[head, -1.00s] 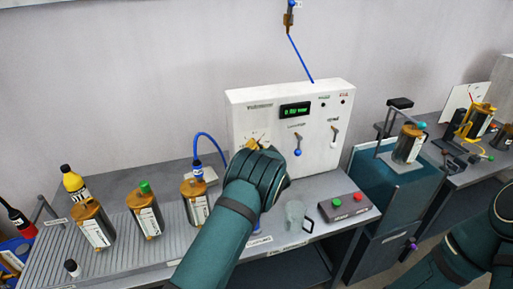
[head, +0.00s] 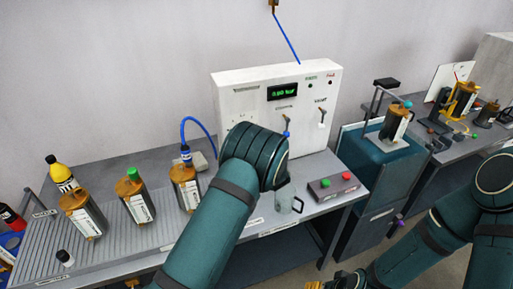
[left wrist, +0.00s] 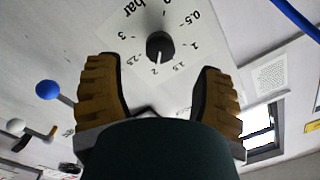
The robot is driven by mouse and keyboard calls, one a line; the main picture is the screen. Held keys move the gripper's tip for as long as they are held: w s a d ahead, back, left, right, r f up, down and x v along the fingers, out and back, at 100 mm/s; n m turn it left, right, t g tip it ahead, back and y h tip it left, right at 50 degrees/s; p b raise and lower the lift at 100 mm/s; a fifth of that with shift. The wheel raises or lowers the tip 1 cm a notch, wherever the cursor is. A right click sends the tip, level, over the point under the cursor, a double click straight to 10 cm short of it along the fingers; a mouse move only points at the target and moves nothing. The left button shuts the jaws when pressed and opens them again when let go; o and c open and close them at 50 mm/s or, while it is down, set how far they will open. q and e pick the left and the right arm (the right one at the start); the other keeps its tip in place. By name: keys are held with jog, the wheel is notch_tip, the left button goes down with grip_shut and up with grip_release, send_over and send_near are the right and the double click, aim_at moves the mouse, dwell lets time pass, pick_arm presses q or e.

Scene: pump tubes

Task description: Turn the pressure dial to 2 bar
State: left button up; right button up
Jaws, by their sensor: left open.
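The black pressure dial (left wrist: 160,46) sits on a white panel with a printed bar scale. Its white mark points down, close to the 2. My left gripper (left wrist: 157,72) is open, with its two tan fingers just short of the dial on either side of it, apart from it. In the head view my left wrist hides the dial and these fingers. The white pump box (head: 330,90) has a green display (head: 283,92), its digits too blurred to read surely. My right gripper (head: 338,282) shows partly at the bottom edge, away from the box.
A blue-knobbed lever (head: 287,134) and a second lever (head: 321,118) are right of the dial. Several labelled canisters (head: 185,188) stand left, with a blue hose (head: 187,128) nearby.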

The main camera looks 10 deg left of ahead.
pick_arm(q)
jog(key=shift+v, duration=2.6)
